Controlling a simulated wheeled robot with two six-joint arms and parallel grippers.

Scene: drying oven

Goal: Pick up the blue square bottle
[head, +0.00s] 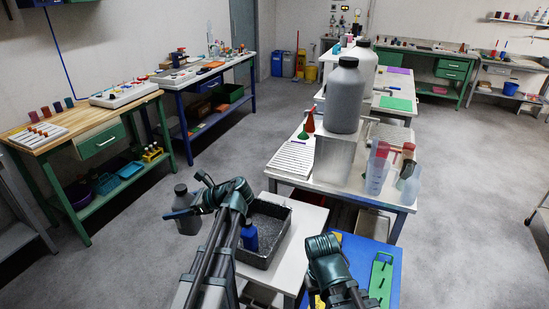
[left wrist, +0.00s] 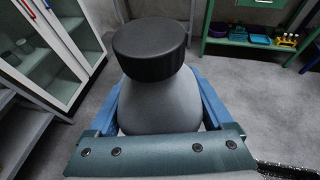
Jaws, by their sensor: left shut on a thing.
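The blue bottle (head: 249,236) stands inside the dark grey tray (head: 270,254) on a small white table. My left gripper (head: 186,212) is away from it, to the left of the tray. That gripper is shut on a grey bottle (head: 187,221) with a black cap, held upright beyond the table's left edge, over the floor. In the left wrist view the grey bottle (left wrist: 160,102) sits between the two blue fingers, its black cap towards the camera. My right arm shows at the lower right, but its gripper is hidden.
A white bench (head: 340,190) beyond the tray carries large grey bottles (head: 345,98), a rack and beakers. A blue board (head: 385,262) with a green piece lies right of the tray. A wooden workbench (head: 85,122) stands at the left. The floor between is clear.

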